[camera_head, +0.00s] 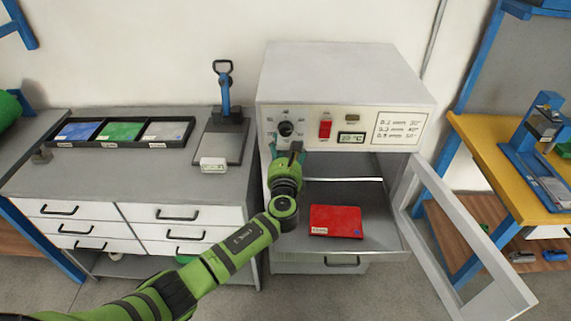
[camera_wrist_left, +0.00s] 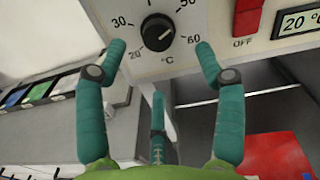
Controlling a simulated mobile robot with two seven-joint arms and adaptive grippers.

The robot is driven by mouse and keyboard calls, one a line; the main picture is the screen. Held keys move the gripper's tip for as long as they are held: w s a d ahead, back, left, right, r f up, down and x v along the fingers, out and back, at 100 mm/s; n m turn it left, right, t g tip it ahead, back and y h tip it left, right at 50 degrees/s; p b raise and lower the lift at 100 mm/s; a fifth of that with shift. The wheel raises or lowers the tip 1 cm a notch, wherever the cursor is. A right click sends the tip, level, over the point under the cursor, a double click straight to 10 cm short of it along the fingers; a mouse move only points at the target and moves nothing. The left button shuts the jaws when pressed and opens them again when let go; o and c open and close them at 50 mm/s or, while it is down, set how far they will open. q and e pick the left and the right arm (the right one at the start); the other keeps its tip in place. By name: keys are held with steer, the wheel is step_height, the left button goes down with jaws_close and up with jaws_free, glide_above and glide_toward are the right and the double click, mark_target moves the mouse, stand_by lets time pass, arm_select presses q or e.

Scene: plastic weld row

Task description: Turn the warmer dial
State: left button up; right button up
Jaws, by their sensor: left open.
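The warmer (camera_head: 345,75) is a white cabinet with a control panel on its front. Its black round dial (camera_head: 286,129) sits at the panel's left; it also shows in the left wrist view (camera_wrist_left: 157,31), ringed by numbers from 20 to 60, with its white mark toward 20. The display (camera_wrist_left: 298,22) reads 20. My left gripper (camera_head: 287,150) is just below and in front of the dial. In the wrist view its teal fingers (camera_wrist_left: 160,50) are spread open and empty, with the dial ahead between the upper two tips. No contact with the dial shows.
A red switch (camera_head: 325,129), marked OFF, is right of the dial. The warmer's door (camera_head: 465,245) stands open to the right. A red sheet (camera_head: 335,221) lies inside. A black tray (camera_head: 118,144) with coloured sheets and a lever press (camera_head: 222,115) stand on the left bench.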

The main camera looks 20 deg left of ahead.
arm_select(q)
steer(key=v, duration=0.6)
steer(key=shift+s, duration=0.3)
steer(key=shift+d, duration=0.15)
